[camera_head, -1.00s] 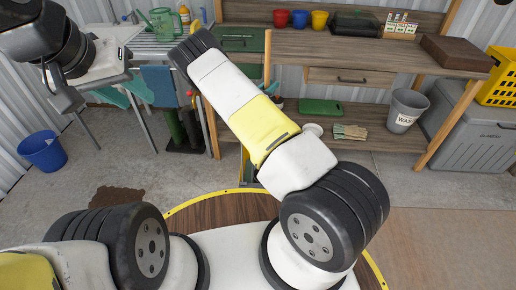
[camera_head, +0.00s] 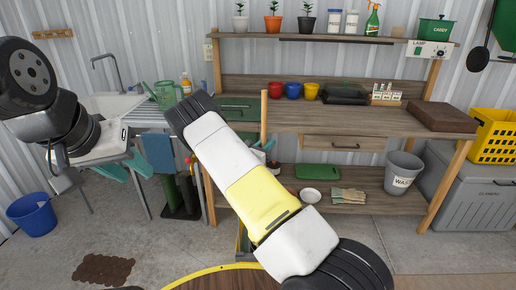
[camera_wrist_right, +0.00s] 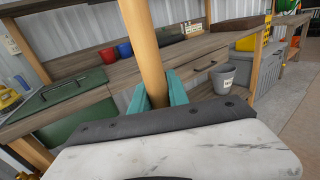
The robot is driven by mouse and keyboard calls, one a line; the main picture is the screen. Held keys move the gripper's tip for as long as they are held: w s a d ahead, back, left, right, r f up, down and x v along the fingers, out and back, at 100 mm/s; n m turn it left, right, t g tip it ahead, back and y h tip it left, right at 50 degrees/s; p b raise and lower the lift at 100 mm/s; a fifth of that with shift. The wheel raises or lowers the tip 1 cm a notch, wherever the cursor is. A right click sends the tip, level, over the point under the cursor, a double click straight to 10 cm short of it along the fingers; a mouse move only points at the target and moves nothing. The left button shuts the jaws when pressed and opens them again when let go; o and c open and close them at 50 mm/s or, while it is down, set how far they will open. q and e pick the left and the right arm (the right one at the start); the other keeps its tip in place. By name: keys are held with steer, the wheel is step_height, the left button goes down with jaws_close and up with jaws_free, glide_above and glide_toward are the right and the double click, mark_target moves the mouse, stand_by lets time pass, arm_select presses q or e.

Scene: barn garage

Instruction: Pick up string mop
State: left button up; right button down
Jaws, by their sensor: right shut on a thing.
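The string mop's wooden handle (camera_head: 264,118) stands upright in front of the workbench in the head view. In the right wrist view the handle (camera_wrist_right: 142,45) runs down between the teal fingers of my right gripper (camera_wrist_right: 158,92), which is shut on it. In the head view my right arm hides most of this gripper and the lower handle. I cannot make out the mop's strings. My left gripper (camera_head: 124,170) is at the left, with its teal fingers apart and nothing seen between them, away from the mop.
The wooden workbench (camera_head: 330,118) holds red, blue and yellow pots and a brown box (camera_head: 438,117). A grey bin (camera_head: 402,172) stands on its lower shelf. A blue bucket (camera_head: 32,214) and a brown mat (camera_head: 103,269) are on the floor at left.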

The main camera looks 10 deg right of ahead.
step_height(320, 180, up, 13)
stand_by(0.4)
steer(key=shift+f, duration=0.1)
stand_by(1.8)
steer(key=shift+f, duration=0.55)
